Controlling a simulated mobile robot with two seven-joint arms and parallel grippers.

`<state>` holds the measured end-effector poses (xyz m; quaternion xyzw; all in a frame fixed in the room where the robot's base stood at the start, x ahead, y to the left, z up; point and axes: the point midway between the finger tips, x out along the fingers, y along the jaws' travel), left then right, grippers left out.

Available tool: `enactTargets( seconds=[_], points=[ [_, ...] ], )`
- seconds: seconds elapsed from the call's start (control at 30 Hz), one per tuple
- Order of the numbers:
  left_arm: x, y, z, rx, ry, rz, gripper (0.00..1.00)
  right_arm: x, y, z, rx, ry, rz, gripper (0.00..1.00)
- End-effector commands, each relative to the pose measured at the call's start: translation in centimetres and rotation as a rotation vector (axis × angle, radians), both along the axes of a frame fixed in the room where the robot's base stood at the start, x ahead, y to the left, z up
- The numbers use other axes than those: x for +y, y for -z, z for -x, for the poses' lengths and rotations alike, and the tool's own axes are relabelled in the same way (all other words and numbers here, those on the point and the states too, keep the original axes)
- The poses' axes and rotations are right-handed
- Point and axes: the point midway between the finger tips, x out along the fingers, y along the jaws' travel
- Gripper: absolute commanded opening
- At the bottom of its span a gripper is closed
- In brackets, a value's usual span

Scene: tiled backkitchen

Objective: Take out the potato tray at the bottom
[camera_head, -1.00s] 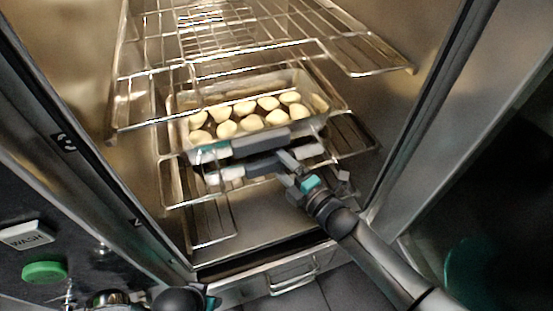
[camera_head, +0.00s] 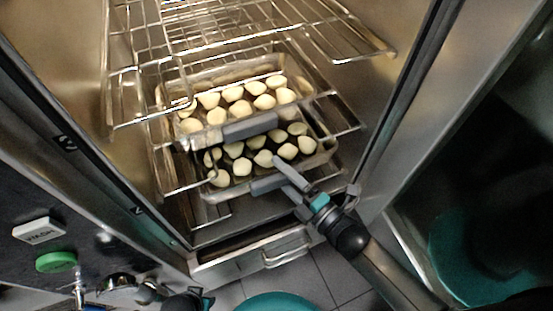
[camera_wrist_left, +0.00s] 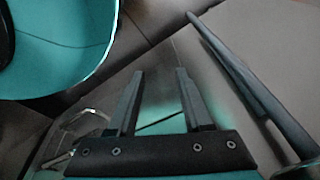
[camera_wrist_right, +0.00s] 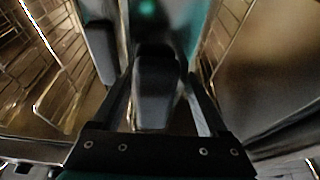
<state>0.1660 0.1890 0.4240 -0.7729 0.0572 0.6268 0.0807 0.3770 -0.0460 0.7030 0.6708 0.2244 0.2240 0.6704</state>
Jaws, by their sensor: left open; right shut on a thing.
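The bottom potato tray (camera_head: 326,152) is a metal pan of pale potatoes. It juts out of the oven below the upper tray, its back part hidden under that tray. My right gripper (camera_head: 291,174) is shut on its dark grey handle (camera_head: 268,185); in the right wrist view the handle (camera_wrist_right: 157,90) sits between the fingers (camera_wrist_right: 160,88). The upper potato tray (camera_head: 165,97) sits farther in on its rack, its grey handle (camera_head: 250,128) free. My left gripper (camera_wrist_left: 157,80) is open and empty, low in front of the oven.
Wire racks (camera_head: 345,38) fill the oven above the trays. The oven side wall and frame (camera_head: 405,140) stand close to my right arm. A drawer handle (camera_head: 287,252) is below the opening. At left is a control panel with a green button (camera_head: 57,262).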

Motion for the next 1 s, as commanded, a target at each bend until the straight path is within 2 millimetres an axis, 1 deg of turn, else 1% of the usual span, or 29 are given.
enactTargets(
  seconds=[0.03, 0.07, 0.5, 1.0],
  points=[
    [0.2, 0.1, 0.3, 0.002, 0.000, -0.003, 0.50, -0.1, -0.5, 0.5, -0.007, -0.001, -0.005, 0.00],
    [0.3, 0.2, 0.4, 0.002, 0.000, -0.004, 0.50, -0.2, -0.5, 0.8, -0.009, -0.001, -0.005, 0.00],
    [1.9, 1.5, 2.4, 0.002, 0.001, -0.017, 0.50, -1.7, -0.4, 5.3, -0.008, -0.001, -0.005, 0.00],
    [3.3, 2.1, 4.3, 0.003, 0.001, -0.029, 0.50, -3.4, -0.4, 10.5, -0.006, -0.001, -0.005, 0.00]
  ],
)
